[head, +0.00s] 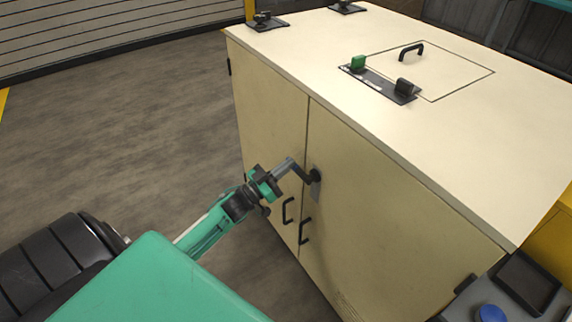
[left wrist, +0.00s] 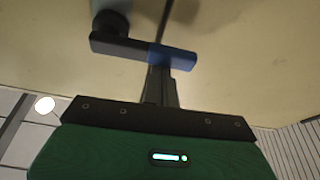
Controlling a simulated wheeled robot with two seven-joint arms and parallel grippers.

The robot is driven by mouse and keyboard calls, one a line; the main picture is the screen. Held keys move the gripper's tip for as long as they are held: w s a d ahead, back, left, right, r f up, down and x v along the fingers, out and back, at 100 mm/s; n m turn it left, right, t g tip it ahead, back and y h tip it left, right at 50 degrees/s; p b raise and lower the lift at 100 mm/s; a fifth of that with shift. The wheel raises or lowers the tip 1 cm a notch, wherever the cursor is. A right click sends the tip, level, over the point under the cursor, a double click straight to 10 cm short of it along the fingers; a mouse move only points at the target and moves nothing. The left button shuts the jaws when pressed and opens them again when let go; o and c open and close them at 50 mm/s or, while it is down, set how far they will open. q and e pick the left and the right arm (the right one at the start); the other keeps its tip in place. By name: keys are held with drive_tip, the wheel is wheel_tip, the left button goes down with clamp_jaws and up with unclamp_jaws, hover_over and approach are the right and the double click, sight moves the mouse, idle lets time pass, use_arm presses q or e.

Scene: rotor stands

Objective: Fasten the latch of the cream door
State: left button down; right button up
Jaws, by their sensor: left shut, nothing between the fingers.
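The cream door (head: 375,215) is the right-hand door of a cream cabinet and looks flush with the left-hand door. Its latch (head: 316,177) is a dark lever on a small grey plate near the door's left edge. In the left wrist view the latch lever (left wrist: 125,47) runs sideways from a round dark pivot, and its right end is blue. My left gripper (head: 284,169) is shut and empty, with its fingertips at the lever. In the left wrist view its fingers (left wrist: 162,80) overlap the lever; I cannot tell if they touch. My right gripper is out of view.
Black pull handles (head: 305,231) sit low on both doors, below my left gripper. The cabinet top (head: 480,130) carries a hatch with a black handle and a dark strip with green and black blocks. A grey panel with a blue button (head: 491,313) is at lower right.

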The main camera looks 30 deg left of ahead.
use_arm(q)
drive_tip(key=s+d+f+n+g+y+p, duration=0.1)
drive_tip(key=d+f+n+y+p, duration=0.1)
drive_tip(key=n, duration=0.8)
drive_tip(key=s+d+f+n+g+y+p, duration=0.1)
drive_tip(key=f+n+y+p, duration=0.3)
drive_tip(key=n, duration=0.7)
drive_tip(key=shift+d+f+g+y+p, duration=0.35)
drive_tip(key=shift+d+f+p, duration=0.55)
drive_tip(key=shift+p, duration=1.4)
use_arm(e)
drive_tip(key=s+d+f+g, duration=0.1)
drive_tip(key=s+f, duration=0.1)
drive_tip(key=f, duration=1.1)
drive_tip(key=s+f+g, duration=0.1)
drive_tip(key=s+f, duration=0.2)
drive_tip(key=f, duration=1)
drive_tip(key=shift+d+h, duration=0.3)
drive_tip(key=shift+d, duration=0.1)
use_arm(q)
drive_tip(key=shift+w+a, duration=0.1)
